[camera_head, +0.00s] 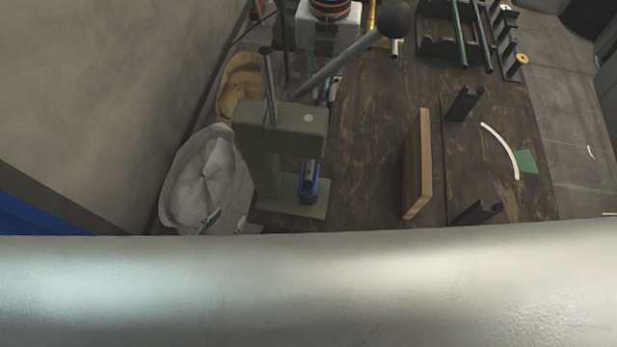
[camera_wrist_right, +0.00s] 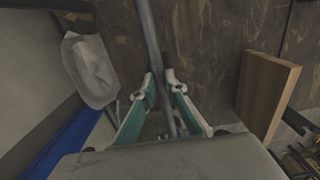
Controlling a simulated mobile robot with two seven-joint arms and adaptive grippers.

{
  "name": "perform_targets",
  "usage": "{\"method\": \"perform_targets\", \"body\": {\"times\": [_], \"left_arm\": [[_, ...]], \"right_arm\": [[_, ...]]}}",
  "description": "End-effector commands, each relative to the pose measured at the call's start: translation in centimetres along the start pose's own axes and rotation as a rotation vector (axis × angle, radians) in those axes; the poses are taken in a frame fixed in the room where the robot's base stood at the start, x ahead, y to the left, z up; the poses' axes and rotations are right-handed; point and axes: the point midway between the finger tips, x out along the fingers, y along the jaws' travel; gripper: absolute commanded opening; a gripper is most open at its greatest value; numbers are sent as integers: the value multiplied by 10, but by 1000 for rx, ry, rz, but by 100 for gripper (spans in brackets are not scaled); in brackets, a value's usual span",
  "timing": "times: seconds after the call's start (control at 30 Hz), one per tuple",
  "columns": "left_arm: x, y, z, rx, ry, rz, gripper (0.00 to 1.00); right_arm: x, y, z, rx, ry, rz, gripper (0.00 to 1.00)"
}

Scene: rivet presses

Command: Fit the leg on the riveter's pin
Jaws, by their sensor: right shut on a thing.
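The riveter (camera_head: 280,130) is a green press at the left of the bench in the head view, with a long ball-ended lever and a blue part (camera_head: 309,185) low at its front. I cannot make out its pin. In the right wrist view my right gripper (camera_wrist_right: 162,82) has teal fingers shut on a slim grey rod, the leg (camera_wrist_right: 152,40), which runs to the top edge. I cannot tell how far the leg is from the pin.
A wide grey cylinder crosses the bottom of the head view and hides what lies behind it. A wooden board (camera_head: 418,165) stands on the bench near black brackets (camera_head: 465,103). The white bag (camera_head: 190,185) lies left of the riveter. Bare bench lies between riveter and board.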

Motion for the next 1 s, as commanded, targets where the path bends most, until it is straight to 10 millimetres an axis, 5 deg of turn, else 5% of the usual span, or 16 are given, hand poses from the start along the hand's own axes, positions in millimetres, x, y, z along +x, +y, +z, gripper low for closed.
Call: {"method": "perform_targets", "body": {"times": [0.5, 1.0], "left_arm": [[1, 0, 2, 0, -2, 0, 40], [-4, -2, -9, 1, 5, -2, 40]], "right_arm": [[4, 0, 0, 0, -1, 1, 0], [-13, 0, 0, -1, -2, 1, 0]]}}
